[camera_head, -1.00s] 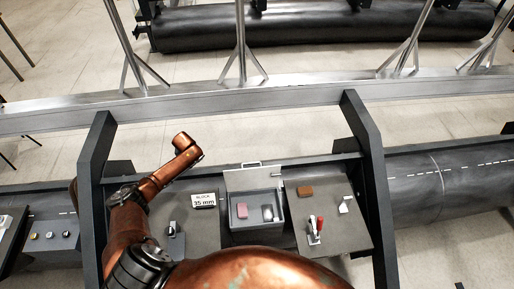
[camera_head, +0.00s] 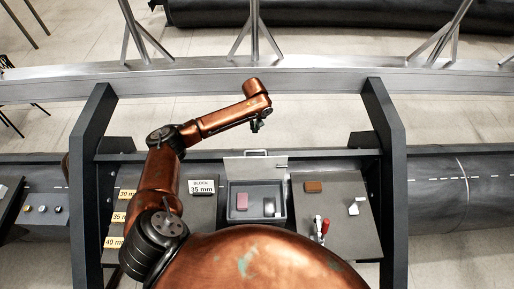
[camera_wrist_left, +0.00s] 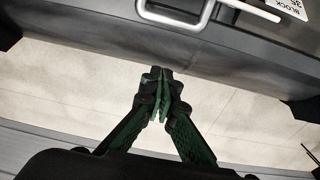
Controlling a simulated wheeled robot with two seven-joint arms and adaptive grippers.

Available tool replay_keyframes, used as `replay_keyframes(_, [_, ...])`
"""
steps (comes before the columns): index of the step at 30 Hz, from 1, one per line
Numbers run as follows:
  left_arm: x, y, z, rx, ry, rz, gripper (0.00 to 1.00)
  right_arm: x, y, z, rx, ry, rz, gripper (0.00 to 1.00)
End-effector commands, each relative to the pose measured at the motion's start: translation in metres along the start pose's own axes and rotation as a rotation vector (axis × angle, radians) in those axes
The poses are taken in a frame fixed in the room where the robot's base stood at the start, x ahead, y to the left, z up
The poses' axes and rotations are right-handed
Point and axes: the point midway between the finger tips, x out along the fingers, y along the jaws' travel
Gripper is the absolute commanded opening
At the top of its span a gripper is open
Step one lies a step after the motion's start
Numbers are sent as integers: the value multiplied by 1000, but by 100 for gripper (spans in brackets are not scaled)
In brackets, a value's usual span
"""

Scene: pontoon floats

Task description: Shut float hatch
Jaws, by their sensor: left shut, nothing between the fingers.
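The float hatch is a grey box with its lid (camera_head: 255,168) raised at the far side. A bar handle (camera_head: 255,152) runs along the lid's top edge; the handle also shows at the top of the left wrist view (camera_wrist_left: 172,20). The open compartment (camera_head: 234,214) shows below the lid. My left gripper (camera_head: 256,128) is above and beyond the lid, apart from the handle. In the left wrist view its green-and-black fingers (camera_wrist_left: 161,78) are closed together and empty, over the gap behind the deck. My right gripper is not in view.
A brown block (camera_head: 313,187) and red-handled clamp (camera_head: 323,228) are on the right panel. Dark posts (camera_head: 388,150) flank the deck.

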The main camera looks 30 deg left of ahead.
Motion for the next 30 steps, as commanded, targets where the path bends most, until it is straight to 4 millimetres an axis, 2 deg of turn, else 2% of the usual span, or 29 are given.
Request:
replay_keyframes(1, [6, 1, 1, 1, -1, 0, 0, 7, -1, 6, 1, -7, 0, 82])
replay_keyframes(5, [12, 1, 2, -1, -4, -2, 0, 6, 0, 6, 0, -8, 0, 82])
replay_keyframes(8, [24, 0, 3, -1, -5, -2, 0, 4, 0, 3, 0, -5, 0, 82])
replay_keyframes(15, [69, 1, 2, -2, -5, -2, 0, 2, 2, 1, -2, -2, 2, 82])
replay_keyframes(22, [105, 1, 2, -1, -3, -2, 0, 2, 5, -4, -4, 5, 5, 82])
replay_keyframes(30, [93, 0, 30, 3, -2, -1, 0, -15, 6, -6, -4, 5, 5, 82])
